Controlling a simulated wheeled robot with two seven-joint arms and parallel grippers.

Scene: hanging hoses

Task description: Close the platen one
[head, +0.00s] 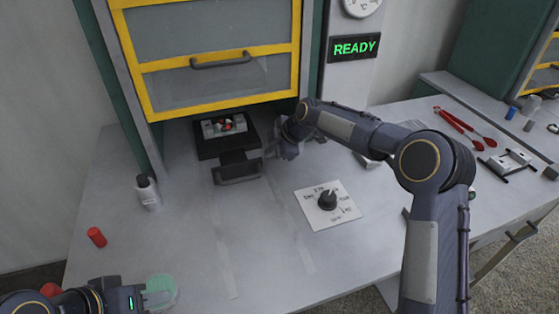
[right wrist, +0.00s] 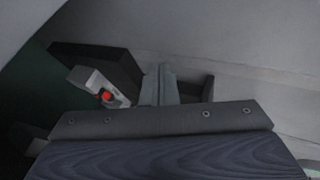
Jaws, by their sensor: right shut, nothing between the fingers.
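The platen (head: 205,152) is a dark slab at the foot of the press, with a dark handle (head: 239,174) at its front. A light metal fixture with a red piece (head: 226,125) sits on it. The red piece also shows in the right wrist view (right wrist: 105,96). My right gripper (head: 273,151) is shut and empty, just right of the platen and its handle; whether it touches them I cannot tell. Its fingers (right wrist: 160,84) show in the right wrist view in front of the platen. My left gripper (head: 158,298) is low at the left, by a green round dish (head: 160,289); its jaw opening is unclear.
A yellow-framed guard (head: 215,82) with a handle hangs above the platen. A READY sign (head: 354,48) glows green. A dial plate (head: 320,208) lies to the right. A bottle (head: 147,192) and a red cylinder (head: 96,237) stand at the left. The bench front is clear.

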